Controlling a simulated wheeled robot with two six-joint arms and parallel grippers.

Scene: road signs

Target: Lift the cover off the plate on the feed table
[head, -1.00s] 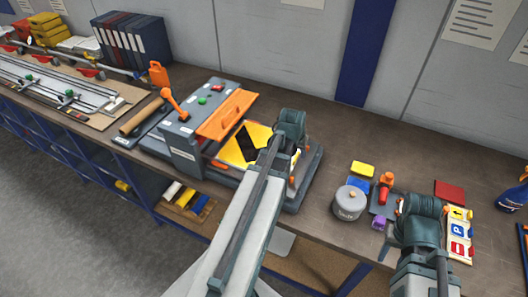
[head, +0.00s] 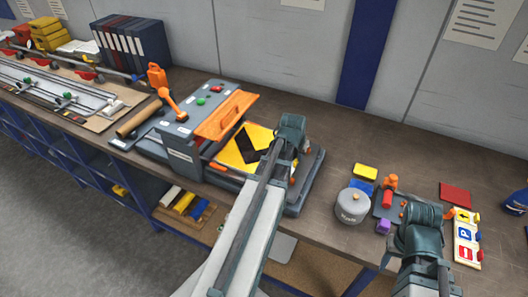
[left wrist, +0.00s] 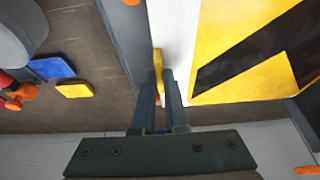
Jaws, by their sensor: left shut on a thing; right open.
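The feed table (head: 304,193) of the grey press carries a plate with a yellow face and black marking (head: 245,150), partly hidden by my left arm. In the left wrist view the yellow-black face (left wrist: 240,60) lies beside a white strip (left wrist: 178,40). My left gripper (head: 291,150) is over the right end of the feed table. In the left wrist view its fingers (left wrist: 158,88) are shut on a small yellow tab (left wrist: 158,62) at the white strip's edge. I cannot tell whether the cover is raised. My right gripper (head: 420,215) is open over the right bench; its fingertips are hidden.
The press has an orange guard (head: 226,115) behind the plate. A grey lidded pot (head: 352,206), blue and yellow blocks (head: 365,172), a red-handled tool (head: 388,198) and a sign strip (head: 466,236) lie to the right. Bare bench shows between press and pot.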

